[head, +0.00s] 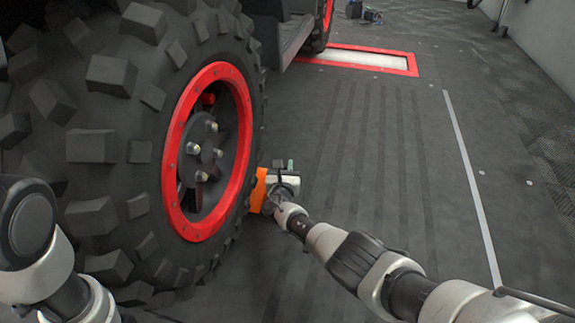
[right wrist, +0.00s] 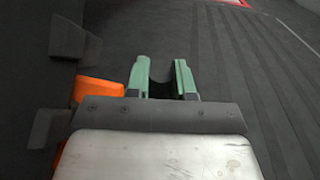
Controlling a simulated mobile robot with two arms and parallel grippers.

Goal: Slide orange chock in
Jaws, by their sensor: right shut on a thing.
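The orange chock (head: 258,190) stands on the floor at the lower right side of the big black tire (head: 110,110), close against its edge. Much of it is hidden behind my right gripper (head: 290,166), which is shut on it. In the right wrist view the green fingers (right wrist: 162,80) have a dark part between them, and the orange chock (right wrist: 100,88) shows just to their left. Tire lugs (right wrist: 67,38) stand beside it there. I cannot tell whether chock and tire touch. Part of my left arm shows at the lower left, but its gripper is out of the frame.
The wheel has a red rim ring (head: 170,150). A red-framed light plate (head: 358,60) lies in the floor beyond, near a second wheel. A white line (head: 470,180) runs along the floor at right. The dark floor (head: 385,130) right of the tire is clear.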

